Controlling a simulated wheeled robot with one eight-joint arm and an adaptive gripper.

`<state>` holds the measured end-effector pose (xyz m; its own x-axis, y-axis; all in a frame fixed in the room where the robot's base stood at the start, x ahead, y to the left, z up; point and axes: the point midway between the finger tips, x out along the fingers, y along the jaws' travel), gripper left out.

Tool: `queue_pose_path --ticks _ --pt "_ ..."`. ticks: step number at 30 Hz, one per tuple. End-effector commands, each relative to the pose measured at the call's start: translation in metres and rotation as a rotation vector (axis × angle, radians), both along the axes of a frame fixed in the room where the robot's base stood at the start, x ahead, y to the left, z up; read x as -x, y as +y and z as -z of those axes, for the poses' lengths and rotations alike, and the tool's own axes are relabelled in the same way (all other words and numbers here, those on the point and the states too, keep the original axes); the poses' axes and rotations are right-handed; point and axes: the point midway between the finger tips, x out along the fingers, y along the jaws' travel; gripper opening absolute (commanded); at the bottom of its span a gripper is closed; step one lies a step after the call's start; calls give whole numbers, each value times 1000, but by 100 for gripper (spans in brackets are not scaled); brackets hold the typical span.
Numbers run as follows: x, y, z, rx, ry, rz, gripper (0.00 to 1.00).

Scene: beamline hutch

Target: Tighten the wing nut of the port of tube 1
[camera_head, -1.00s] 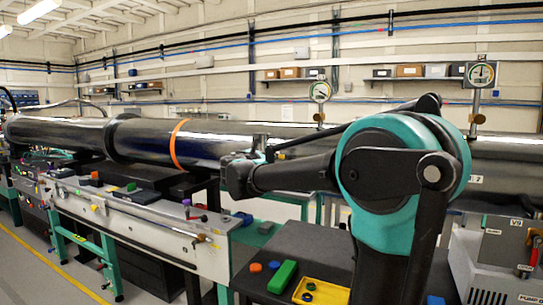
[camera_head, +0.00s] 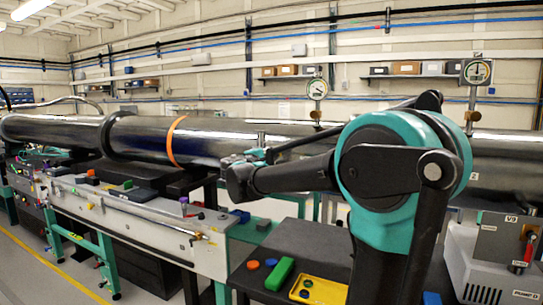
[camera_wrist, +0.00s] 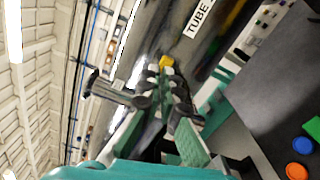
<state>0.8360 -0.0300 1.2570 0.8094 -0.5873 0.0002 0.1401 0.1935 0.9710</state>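Long shiny steel tubes (camera_head: 80,130) run across the head view, with an orange band (camera_head: 174,140) around one. In the wrist view a tube surface carries a white "TUBE" label (camera_wrist: 199,18), its number unclear. My gripper (camera_wrist: 165,85) points toward the tube there, its green pads in the foreground. A small yellow piece (camera_wrist: 166,61) shows just beyond the finger area; I cannot tell whether it is touched. A metal stem with a dark end (camera_wrist: 108,90) is left of the fingers. I cannot make out a wing nut.
Round gauges (camera_head: 317,90) and (camera_head: 476,72) stand on posts above the tubes. A dark bench in front holds a green block (camera_head: 280,273), a yellow tray (camera_head: 318,290) and small coloured caps. A pump unit (camera_head: 490,265) stands at the right.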

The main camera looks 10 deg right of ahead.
Motion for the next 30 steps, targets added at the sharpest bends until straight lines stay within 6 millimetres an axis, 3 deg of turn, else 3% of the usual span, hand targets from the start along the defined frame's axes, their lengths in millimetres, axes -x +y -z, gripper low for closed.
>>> queue_pose_path --ticks 18,30 --pt "1 0 11 -461 -332 2 0" --pt "0 1 15 -646 -467 3 0"
